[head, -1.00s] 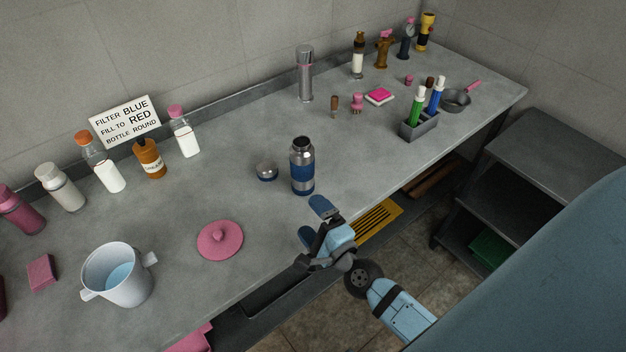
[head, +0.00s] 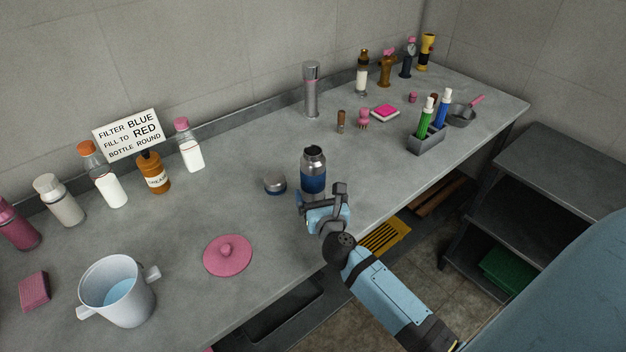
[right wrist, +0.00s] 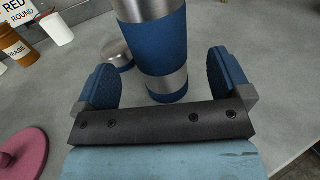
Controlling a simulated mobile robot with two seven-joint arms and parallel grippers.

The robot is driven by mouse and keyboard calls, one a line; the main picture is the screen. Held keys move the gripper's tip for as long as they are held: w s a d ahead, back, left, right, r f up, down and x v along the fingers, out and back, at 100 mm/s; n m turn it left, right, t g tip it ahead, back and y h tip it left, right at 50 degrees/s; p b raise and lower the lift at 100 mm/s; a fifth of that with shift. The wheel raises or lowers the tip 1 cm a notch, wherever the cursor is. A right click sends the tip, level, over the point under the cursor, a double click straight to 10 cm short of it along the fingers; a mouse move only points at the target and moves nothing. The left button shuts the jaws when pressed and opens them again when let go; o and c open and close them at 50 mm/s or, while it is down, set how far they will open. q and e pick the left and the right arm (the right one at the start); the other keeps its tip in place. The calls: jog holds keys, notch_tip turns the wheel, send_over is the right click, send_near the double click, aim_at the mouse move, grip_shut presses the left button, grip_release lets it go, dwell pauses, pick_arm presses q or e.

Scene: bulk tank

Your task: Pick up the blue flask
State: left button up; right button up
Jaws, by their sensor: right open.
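The blue flask (head: 313,176) stands upright and open-topped near the front edge of the grey counter, with steel bands at its neck and base. My right gripper (head: 322,196) is right in front of it and hides its lower part in the head view. In the right wrist view, the flask (right wrist: 160,50) rises between the two blue-padded fingers of my right gripper (right wrist: 165,84). The fingers are open, with a gap to the flask on each side. A steel and blue cap (head: 275,183) lies on the counter left of the flask. My left gripper is not in view.
A pink lid (head: 228,255) and a white pot (head: 118,292) of blue liquid are at the left front. A tall steel cylinder (head: 311,90) stands behind the flask. A grey pen holder (head: 426,145) is to the right. The counter around the flask is mostly clear.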

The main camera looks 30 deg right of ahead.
jog(key=x, duration=0.5)
jog(key=shift+w+f, duration=0.25)
jog(key=shift+r, duration=0.1)
jog(key=c, duration=1.2)
jog(key=shift+r, duration=0.2)
